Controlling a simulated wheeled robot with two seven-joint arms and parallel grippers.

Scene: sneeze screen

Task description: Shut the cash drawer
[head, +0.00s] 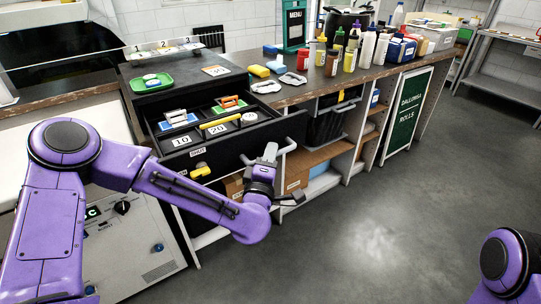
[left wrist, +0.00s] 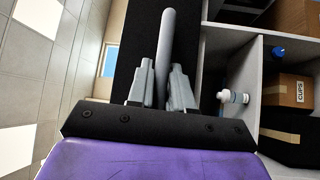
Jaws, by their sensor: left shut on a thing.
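The black cash drawer (head: 228,145) stands pulled out from under the counter's left end. Its compartments hold coloured notes under clips, a yellow roll, and cards reading 10 and 20. My left gripper (head: 268,158) is at the right part of the drawer's front. In the left wrist view its two grey fingers (left wrist: 161,88) stand on either side of a grey bar, the drawer handle (left wrist: 165,45), and are shut on it. The fingers and forearm hide part of the handle and front in the head view. My right gripper is out of view; only part of my right arm shows.
On the counter (head: 300,92) above stand a green tray (head: 152,83), sponges and several bottles (head: 350,50). Open shelves below hold a cardboard box (left wrist: 288,90) and a small white bottle (left wrist: 232,97). The grey floor (head: 400,190) to the right is clear.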

